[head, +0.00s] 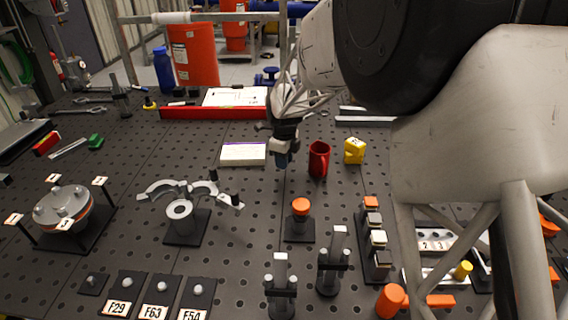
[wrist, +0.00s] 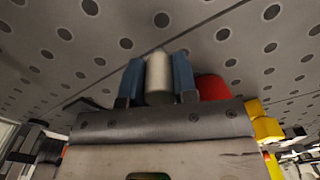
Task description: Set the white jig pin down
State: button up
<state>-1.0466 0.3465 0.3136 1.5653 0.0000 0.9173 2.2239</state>
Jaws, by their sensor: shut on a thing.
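The white jig pin (wrist: 158,78) is a pale cylinder held between the two blue fingertips of my gripper (wrist: 158,80) in the wrist view. In the head view my gripper (head: 282,158) points down over the perforated table (head: 262,200), between a white box and a red mug. The fingers hide the pin in the head view. I cannot tell whether the pin's lower end touches the table.
The red mug (head: 319,158) stands close on the right, with a yellow block (head: 354,150) beyond it. The white box (head: 243,153) lies close on the left. An orange-topped peg (head: 300,207) stands in front. A red rail (head: 212,112) lies behind.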

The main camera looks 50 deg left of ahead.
jog(key=shift+f, duration=0.7)
jog(key=shift+f, duration=0.1)
jog(key=o, duration=0.9)
jog(key=shift+f, duration=0.1)
notch_tip(320, 180, up, 12)
jog(key=shift+r, duration=0.2)
dwell(0.8)
